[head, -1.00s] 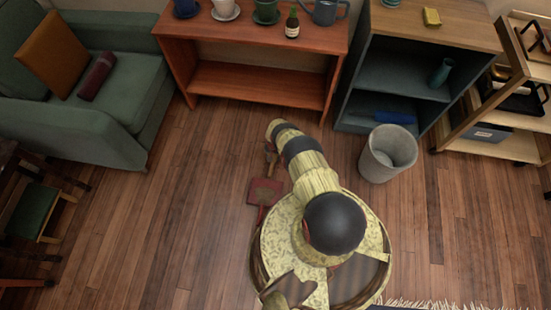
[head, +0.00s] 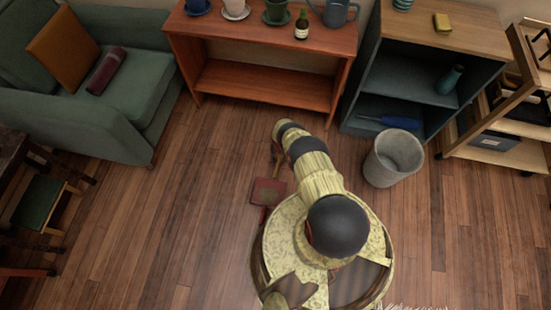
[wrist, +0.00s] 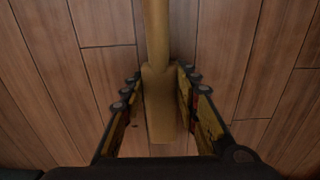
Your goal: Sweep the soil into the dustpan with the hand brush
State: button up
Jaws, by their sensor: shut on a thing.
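A red dustpan (head: 267,190) lies on the wooden floor left of my arm in the head view, its handle toward my base. The hand brush (head: 276,158) shows as a thin, partly hidden strip beside the end of my arm, just beyond the dustpan. In the wrist view, my gripper (wrist: 156,82) is shut on the tan wooden handle of the brush (wrist: 160,105), with a finger on each side. The bristles are not clear in either view. I cannot make out the soil; a tiny dark speck on the floor is too small to identify.
A grey bin (head: 393,158) stands right of my arm. An orange-brown shelf (head: 262,92) and a dark blue shelf (head: 408,70) stand ahead. A green sofa (head: 120,110) and a chair (head: 38,207) are on the left. The floor left of the dustpan is clear.

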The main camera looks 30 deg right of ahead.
jog(key=shift+s+d+f, duration=0.15)
jog(key=shift+s+d, duration=2.9)
jog(key=shift+s, duration=0.15)
jog(key=shift+s+d, duration=1.85)
jog(key=shift+d, duration=0.25)
jog(key=shift+w+d, duration=0.55)
jog(key=shift+d, duration=0.15)
grip_shut()
jog(key=shift+w+a, duration=1.6)
jog(key=shift+w, duration=0.1)
jog(key=shift+w+a+f, duration=0.1)
jog(key=shift+w+a, duration=1.55)
jog(key=shift+a, duration=0.3)
jog(key=shift+w+a+r, duration=0.15)
jog(key=shift+w+a, duration=0.65)
jog(key=shift+w, duration=0.1)
jog(key=shift+w+a+r, duration=0.1)
jog(key=shift+w+a, duration=0.65)
jog(key=shift+w, duration=0.1)
jog(key=shift+r+p, duration=2.2)
jog(key=shift+r, duration=0.85)
